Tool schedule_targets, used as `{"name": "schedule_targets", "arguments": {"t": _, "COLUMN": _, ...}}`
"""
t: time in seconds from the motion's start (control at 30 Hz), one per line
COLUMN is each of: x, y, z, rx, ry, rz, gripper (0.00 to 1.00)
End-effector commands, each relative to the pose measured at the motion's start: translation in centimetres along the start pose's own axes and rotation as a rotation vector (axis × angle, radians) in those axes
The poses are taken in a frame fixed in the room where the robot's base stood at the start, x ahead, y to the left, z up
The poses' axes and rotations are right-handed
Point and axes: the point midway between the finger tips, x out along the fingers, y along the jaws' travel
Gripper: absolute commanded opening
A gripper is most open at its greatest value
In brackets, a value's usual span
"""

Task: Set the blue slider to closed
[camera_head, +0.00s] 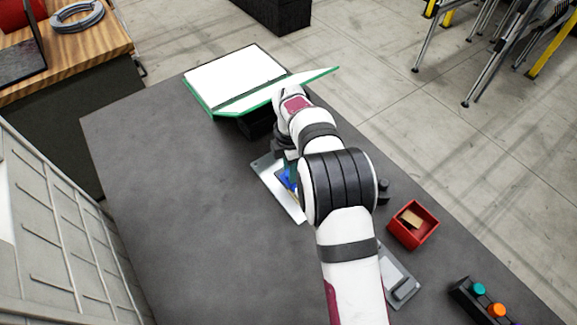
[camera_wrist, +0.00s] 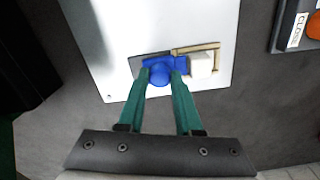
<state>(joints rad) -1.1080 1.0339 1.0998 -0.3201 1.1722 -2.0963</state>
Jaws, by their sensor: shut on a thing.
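The blue slider (camera_wrist: 158,74) sits in a slot in a white plate (camera_wrist: 118,40), with a round knob on top. In the wrist view it is toward the left part of the slot, and a white block (camera_wrist: 201,65) shows at the slot's right end. My gripper (camera_wrist: 161,80) has its green fingers on both sides of the blue knob, shut on it. In the head view the plate (camera_head: 293,207) is largely hidden by my arm, and a bit of the blue slider (camera_head: 287,178) shows beside it.
A green-edged folder-like object (camera_head: 238,82) stands at the table's far end. A red box (camera_head: 413,226) with a tan block is right of my arm. A panel with coloured buttons (camera_head: 490,305) is at lower right. The table's left part is clear.

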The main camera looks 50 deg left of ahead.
Motion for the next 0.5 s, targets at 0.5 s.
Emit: {"name": "schedule_targets", "arguments": {"t": 0.5, "x": -0.46, "y": -0.26, "z": 0.10, "rx": 0.005, "ry": 0.001, "rz": -0.009, "gripper": 0.64}}
